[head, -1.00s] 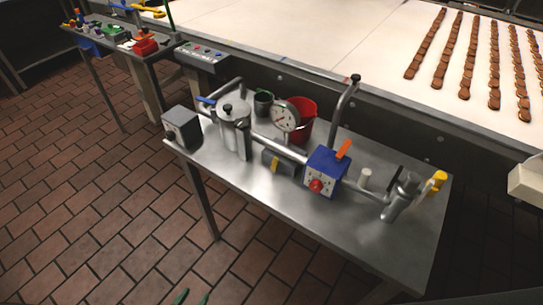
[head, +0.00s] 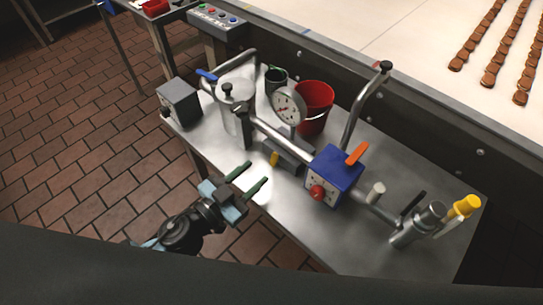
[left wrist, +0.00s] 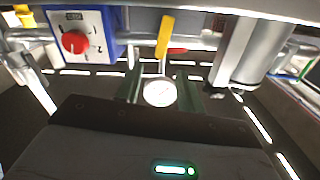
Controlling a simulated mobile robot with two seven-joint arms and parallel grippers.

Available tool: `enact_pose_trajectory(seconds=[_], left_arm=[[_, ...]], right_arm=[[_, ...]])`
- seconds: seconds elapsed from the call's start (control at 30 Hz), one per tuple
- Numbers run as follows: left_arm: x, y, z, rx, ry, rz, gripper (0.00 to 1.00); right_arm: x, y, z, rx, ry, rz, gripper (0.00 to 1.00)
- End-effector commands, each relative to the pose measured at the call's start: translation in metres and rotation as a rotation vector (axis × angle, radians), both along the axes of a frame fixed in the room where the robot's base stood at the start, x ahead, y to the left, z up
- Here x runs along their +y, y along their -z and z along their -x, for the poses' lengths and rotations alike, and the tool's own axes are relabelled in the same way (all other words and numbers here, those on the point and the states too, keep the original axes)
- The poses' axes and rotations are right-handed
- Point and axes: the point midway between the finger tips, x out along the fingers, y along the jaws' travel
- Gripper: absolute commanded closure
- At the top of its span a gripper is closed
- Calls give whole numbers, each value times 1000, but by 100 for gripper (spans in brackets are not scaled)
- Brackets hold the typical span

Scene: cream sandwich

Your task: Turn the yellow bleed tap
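A yellow tap handle (head: 466,206) stands on a fitting at the table's right end. A small yellow lever (head: 274,159) sits by a dark block under the gauge; it also shows in the left wrist view (left wrist: 165,36). I cannot tell for sure which is the bleed tap. My right gripper is out of view.
A blue box (head: 334,176) with a red knob stands right of the lever, a steel pot (head: 236,105) to its left. The dial gauge (head: 288,106), steel pipe and red bucket (head: 315,108) are behind. Bare table (head: 300,238) lies in front of the box.

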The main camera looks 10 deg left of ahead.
Motion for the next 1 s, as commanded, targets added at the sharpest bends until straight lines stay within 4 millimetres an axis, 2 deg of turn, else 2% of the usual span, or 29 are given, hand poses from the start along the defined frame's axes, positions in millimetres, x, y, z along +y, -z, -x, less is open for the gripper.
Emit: enact_pose_trajectory(seconds=[0.2, 0.4, 0.83, 1.0], left_arm=[[-20, -4, -28, -6, 0, 1, 62], [-34, -2, -48, -3, 0, 1, 62], [-40, -1, -55, -1, -1, 1, 62], [-40, -1, -54, -1, -1, 1, 84]], right_arm=[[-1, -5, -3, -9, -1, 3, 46], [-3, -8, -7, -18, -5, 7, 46], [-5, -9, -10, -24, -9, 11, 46], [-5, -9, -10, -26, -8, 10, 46]])
